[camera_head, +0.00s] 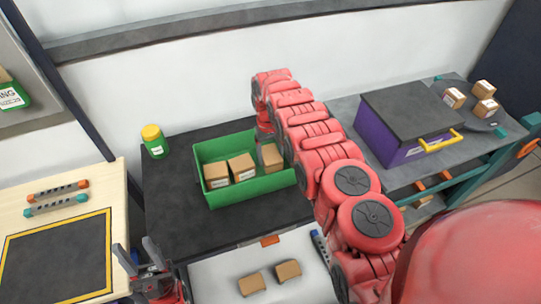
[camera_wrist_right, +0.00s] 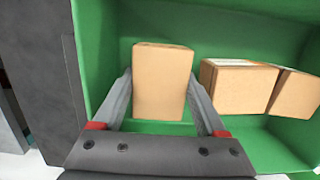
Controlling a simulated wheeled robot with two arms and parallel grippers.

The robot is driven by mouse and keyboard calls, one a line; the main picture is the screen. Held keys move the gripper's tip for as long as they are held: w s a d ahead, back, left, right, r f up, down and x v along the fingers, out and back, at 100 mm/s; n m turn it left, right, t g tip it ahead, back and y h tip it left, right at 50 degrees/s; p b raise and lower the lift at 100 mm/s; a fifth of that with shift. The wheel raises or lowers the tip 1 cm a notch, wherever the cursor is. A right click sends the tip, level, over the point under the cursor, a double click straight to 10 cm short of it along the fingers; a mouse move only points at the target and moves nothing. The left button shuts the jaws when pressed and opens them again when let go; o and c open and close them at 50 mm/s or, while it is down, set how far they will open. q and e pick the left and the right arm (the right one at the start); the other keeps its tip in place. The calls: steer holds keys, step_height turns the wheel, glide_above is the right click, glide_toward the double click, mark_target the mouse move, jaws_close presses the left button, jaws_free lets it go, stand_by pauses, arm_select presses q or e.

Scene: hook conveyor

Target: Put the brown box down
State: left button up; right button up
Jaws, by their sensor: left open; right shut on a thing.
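My right gripper (camera_wrist_right: 160,84) is shut on a brown box (camera_wrist_right: 163,62), one finger on each side of it. In the head view this box (camera_head: 271,157) is at the right end of the green bin (camera_head: 255,195), within its walls. I cannot tell whether it touches the bin floor. Two other brown boxes, a left one (camera_head: 216,175) and a middle one (camera_head: 241,168), sit in the bin beside it. My right arm hides the bin's right rear corner. My left gripper (camera_head: 138,257) is open and empty, low at the left, in front of the dark table.
A yellow-capped green jar (camera_head: 154,141) stands on the dark table (camera_head: 165,205), left of the bin. Two boxes (camera_head: 268,278) lie on a white surface in front. A purple case (camera_head: 402,128) and several small boxes (camera_head: 484,90) are at right. A wooden table (camera_head: 121,215) is at left.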

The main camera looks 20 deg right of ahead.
steer(key=shift+w+f, duration=0.1)
steer(key=shift+f, duration=0.45)
steer(key=shift+f, duration=0.2)
steer(key=o, duration=1.4)
steer(key=shift+c, duration=0.2)
steer(key=shift+r, duration=0.15)
